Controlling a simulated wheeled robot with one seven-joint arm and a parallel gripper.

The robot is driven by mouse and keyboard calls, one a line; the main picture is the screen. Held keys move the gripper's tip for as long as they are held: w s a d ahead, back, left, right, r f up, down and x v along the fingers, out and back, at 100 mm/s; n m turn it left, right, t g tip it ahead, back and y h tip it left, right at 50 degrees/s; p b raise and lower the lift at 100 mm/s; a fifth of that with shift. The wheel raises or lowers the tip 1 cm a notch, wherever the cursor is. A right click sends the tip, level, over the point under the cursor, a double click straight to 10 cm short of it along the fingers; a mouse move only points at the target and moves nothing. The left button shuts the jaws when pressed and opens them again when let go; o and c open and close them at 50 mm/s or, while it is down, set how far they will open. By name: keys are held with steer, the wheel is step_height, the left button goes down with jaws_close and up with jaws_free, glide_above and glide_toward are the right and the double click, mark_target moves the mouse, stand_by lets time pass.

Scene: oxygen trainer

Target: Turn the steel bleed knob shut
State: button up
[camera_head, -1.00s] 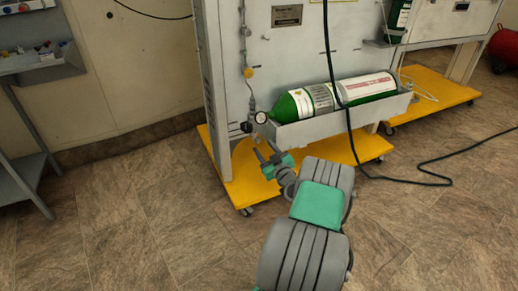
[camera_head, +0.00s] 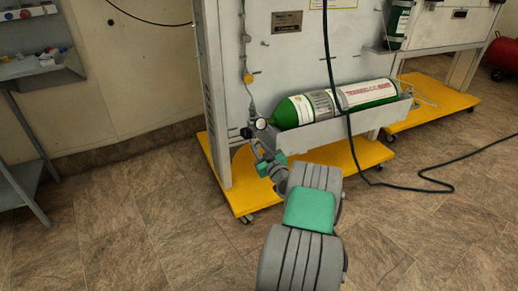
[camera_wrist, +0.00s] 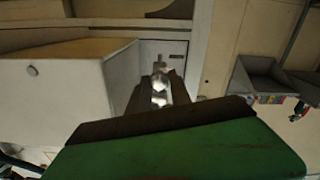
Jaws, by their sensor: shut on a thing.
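My gripper (camera_head: 259,156) is at the lower end of the valve line, just below the round pressure gauge (camera_head: 261,124) and the black knob (camera_head: 247,132). In the wrist view, its two dark fingers reach forward from the green body and close on the shiny steel bleed knob (camera_wrist: 159,84), which shows between the fingertips. In the head view the steel knob is too small and too covered by the gripper to make out. The green oxygen cylinder (camera_head: 292,111) lies in its tray to the right of the gauge.
The grey tray (camera_head: 318,133) juts out right of my gripper. The panel stands on a yellow wheeled base (camera_head: 240,197). A black cable (camera_head: 350,150) hangs in front of the cylinder and runs along the floor. A grey shelf (camera_head: 40,72) stands at the far left.

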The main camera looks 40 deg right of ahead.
jaws_close()
